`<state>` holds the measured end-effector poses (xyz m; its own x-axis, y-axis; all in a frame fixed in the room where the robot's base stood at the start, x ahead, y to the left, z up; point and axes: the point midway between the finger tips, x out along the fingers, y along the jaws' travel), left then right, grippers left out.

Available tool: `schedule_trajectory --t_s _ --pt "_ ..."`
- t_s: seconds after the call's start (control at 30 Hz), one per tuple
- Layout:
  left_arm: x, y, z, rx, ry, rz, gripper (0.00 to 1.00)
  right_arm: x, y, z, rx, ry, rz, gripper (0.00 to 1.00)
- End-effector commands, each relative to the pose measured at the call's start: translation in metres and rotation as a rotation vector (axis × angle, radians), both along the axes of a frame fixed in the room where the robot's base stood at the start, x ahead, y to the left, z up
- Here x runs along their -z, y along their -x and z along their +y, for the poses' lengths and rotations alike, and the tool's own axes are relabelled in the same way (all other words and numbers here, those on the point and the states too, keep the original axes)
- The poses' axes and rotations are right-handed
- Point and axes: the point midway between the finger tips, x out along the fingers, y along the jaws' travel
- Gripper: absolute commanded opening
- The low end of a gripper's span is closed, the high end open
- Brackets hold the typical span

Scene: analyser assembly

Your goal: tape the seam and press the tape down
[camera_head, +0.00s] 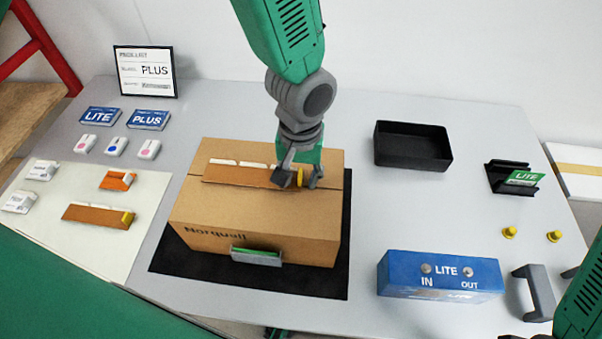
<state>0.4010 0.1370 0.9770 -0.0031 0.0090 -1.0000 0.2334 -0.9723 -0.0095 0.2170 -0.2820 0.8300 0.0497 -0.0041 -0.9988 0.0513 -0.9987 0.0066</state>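A closed cardboard box (262,222) marked "Norquall" stands on a black mat (318,282). A brown tape strip (235,175) with white pieces along its far edge lies over the left and middle of the box top. My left gripper (300,178) is low over the top, at the strip's right end. A yellow piece sits between its fingers; whether they grip it is unclear.
A second brown strip (92,214) with a yellow end lies on the pale mat (95,257) at left. A black tray (412,146), a blue LITE unit (440,275), a grey handle (541,292) and yellow knobs (509,232) stand right. A pick-list display (146,71) stands at back left.

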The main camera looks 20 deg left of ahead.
Motion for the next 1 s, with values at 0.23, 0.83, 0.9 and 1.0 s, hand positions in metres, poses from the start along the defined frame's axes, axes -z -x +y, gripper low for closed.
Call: schedule_trajectory --t_s 0.23,0.83,0.9,1.0 --pt "-0.007 0.000 0.000 0.000 0.000 0.000 0.31 -0.007 0.000 0.000 0.000 0.000 0.000 0.98" --pt "-0.050 0.000 0.000 0.000 0.000 0.000 0.31 -0.049 0.000 0.000 0.000 0.000 0.000 0.98" --pt "-0.055 0.000 0.000 0.000 0.000 0.000 0.31 -0.054 0.000 0.000 0.000 0.000 0.000 0.98" --pt "-0.062 0.000 0.000 0.000 0.000 0.000 0.31 -0.061 0.000 0.000 0.000 0.000 0.000 0.98"
